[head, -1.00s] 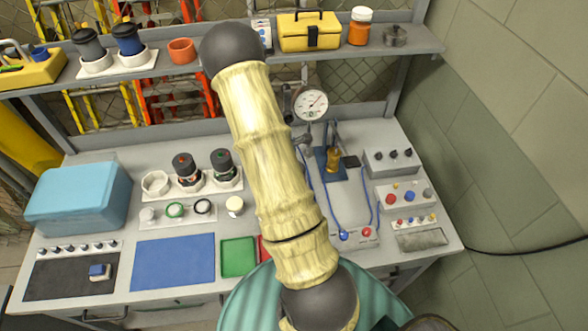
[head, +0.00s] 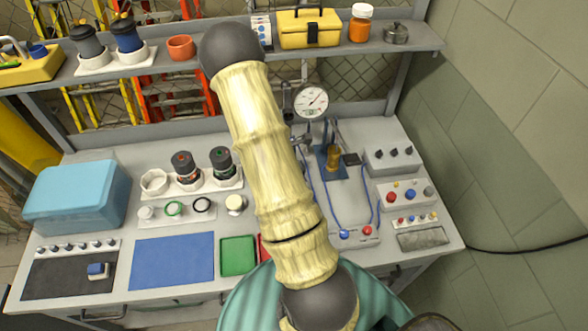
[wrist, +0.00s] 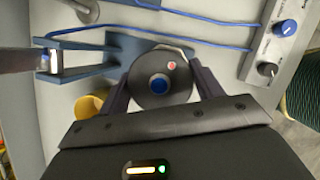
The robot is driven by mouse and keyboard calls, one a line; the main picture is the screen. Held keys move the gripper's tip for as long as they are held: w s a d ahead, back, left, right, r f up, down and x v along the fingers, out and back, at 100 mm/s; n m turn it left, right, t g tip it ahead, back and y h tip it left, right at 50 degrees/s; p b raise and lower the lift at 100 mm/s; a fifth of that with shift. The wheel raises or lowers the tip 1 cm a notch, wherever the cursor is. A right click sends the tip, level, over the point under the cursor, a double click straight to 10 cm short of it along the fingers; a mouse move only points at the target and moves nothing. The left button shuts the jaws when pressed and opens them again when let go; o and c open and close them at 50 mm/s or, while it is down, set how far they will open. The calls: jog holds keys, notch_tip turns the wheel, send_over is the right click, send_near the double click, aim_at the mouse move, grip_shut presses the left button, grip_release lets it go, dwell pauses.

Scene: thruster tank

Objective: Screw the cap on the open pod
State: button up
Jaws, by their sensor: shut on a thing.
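In the wrist view my gripper (wrist: 162,92) is shut on a dark round piece (wrist: 150,94) with a blue centre and a small red dot, seen end-on between the fingers. I cannot tell whether it is the cap alone or a capped pod. A pale angular edge shows just behind it. In the head view my arm hides my gripper and this piece. Two dark pods stand in white holders on the bench, one with a red top (head: 186,168) and one with a green top (head: 222,162). The white holder (head: 154,182) left of them looks empty.
A blue fixture (wrist: 85,55) and a yellow round part (wrist: 90,105) are close left of my gripper. Blue cables and a knob panel (wrist: 277,45) lie right. The bench also has a pressure gauge (head: 311,101), a blue mat (head: 172,262) and a light-blue box (head: 77,198).

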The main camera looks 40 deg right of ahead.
jog(key=shift+f, duration=0.25)
jog(key=o, duration=1.1)
jog(key=shift+c, duration=0.2)
jog(key=shift+r, duration=0.1)
jog(key=v, duration=1.7)
jog(key=shift+p, duration=0.3)
jog(key=shift+w+a, duration=0.1)
